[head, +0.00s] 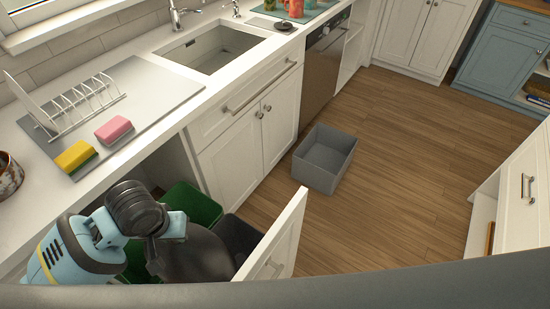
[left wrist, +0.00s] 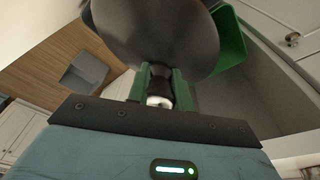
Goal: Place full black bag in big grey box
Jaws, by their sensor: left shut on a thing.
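The full black bag (head: 197,258) hangs from my left gripper (head: 172,228) above the pull-out bins at the lower left of the head view. In the left wrist view the green fingers of my left gripper (left wrist: 158,90) are shut on the neck of the black bag (left wrist: 150,40), which fills the top middle. The big grey box (head: 325,160) stands open and empty on the wooden floor, right of the bag and in front of the cabinets. It also shows in the left wrist view (left wrist: 84,75). My right gripper is not in view.
A green bin (head: 190,205) and a dark bin (head: 238,232) are beside and beneath the bag. An open white cabinet door (head: 277,245) stands between the bag and the grey box. The counter (head: 225,95) runs along the left. The floor (head: 410,140) around the box is clear.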

